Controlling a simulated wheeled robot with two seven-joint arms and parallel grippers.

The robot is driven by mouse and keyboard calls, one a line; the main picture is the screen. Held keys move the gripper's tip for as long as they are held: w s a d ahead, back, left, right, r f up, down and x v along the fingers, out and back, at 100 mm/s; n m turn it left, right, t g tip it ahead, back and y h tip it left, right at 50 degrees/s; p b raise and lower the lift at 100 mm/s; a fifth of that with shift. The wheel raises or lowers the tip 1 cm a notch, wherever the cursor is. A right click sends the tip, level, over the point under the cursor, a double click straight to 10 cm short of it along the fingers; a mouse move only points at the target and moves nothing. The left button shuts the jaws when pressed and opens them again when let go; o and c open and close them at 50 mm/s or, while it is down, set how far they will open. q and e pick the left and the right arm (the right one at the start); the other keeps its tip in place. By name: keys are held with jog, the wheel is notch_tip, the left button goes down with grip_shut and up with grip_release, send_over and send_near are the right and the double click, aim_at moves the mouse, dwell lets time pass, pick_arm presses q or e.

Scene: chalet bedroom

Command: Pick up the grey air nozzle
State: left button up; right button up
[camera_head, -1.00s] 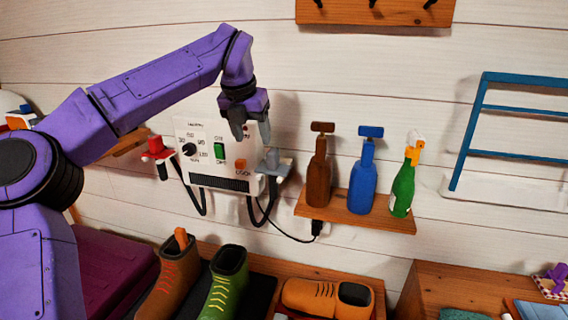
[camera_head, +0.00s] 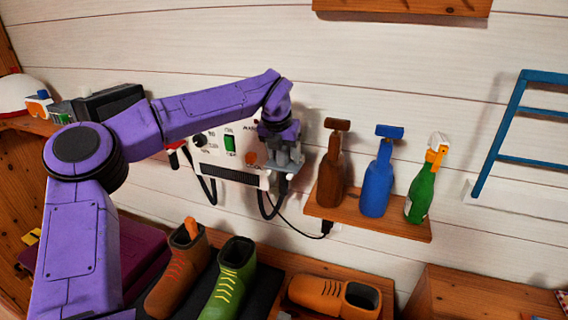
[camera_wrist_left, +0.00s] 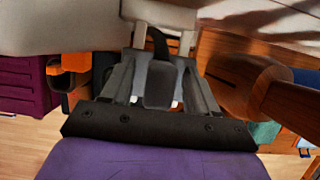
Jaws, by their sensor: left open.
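The grey air nozzle (camera_head: 287,163) sits in its holder at the right side of the white wall unit (camera_head: 233,175), with a black hose hanging below. My left gripper (camera_head: 283,154) is at the nozzle and partly hides it in the head view. In the left wrist view the nozzle (camera_wrist_left: 161,84) stands between the two open fingers of my left gripper (camera_wrist_left: 162,92), with one finger on each side. I cannot tell whether the fingers touch it. My right gripper is in neither view.
A wooden shelf (camera_head: 350,218) right of the nozzle holds a brown bottle (camera_head: 330,178), a blue bottle (camera_head: 377,182) and a green bottle (camera_head: 421,195). A red nozzle (camera_head: 174,147) hangs on the unit's left. Boots (camera_head: 232,280) stand below.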

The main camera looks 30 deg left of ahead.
pick_arm(q)
jog(key=shift+s, duration=0.1)
grip_shut()
jog(key=shift+r, duration=0.1)
